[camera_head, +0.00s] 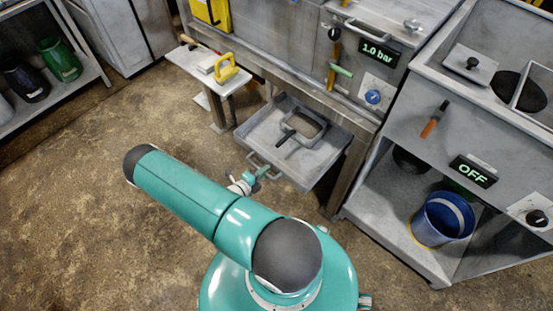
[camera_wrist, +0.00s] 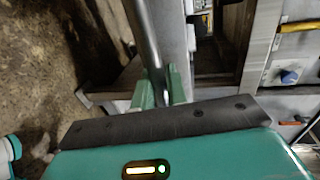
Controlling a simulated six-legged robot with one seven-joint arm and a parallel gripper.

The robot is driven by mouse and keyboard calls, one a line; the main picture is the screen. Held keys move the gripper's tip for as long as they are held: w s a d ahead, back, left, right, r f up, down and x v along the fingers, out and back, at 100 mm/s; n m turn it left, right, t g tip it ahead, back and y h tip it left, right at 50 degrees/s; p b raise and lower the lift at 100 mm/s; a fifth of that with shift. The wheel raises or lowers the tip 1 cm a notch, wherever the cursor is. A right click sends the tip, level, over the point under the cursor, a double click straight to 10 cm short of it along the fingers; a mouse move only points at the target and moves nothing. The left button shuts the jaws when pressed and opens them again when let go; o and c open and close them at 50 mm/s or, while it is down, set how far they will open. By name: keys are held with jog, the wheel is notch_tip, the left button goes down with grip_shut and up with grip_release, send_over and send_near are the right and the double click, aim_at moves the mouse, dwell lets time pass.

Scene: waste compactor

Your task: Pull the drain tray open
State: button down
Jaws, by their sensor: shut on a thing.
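The drain tray (camera_head: 245,131) is a grey metal tray low under the compactor bench. It sticks out in front of the bench, with its inside showing from above. A square frame with a dark middle and a dark handle (camera_head: 285,140) is in it. The tray's bar handle (camera_head: 254,161) is on its front side. My gripper (camera_head: 261,174) is at this handle, partly hidden by my arm. In the wrist view my green fingers (camera_wrist: 160,88) are shut around the grey bar (camera_wrist: 146,35), with the tray front (camera_wrist: 178,40) beside it.
A blue bucket (camera_head: 442,218) sits on the low shelf at right. The floor (camera_head: 90,220) at left is clear.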

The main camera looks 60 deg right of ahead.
jog(key=f+v, duration=0.2)
jog(key=v, duration=0.7)
jog(key=shift+w+a, duration=0.2)
jog(key=shift+a, duration=0.35)
jog(key=shift+r, duration=0.1)
jog(key=c, duration=1.5)
grip_release()
jog(key=v, duration=1.3)
jog(key=shift+a, duration=0.4)
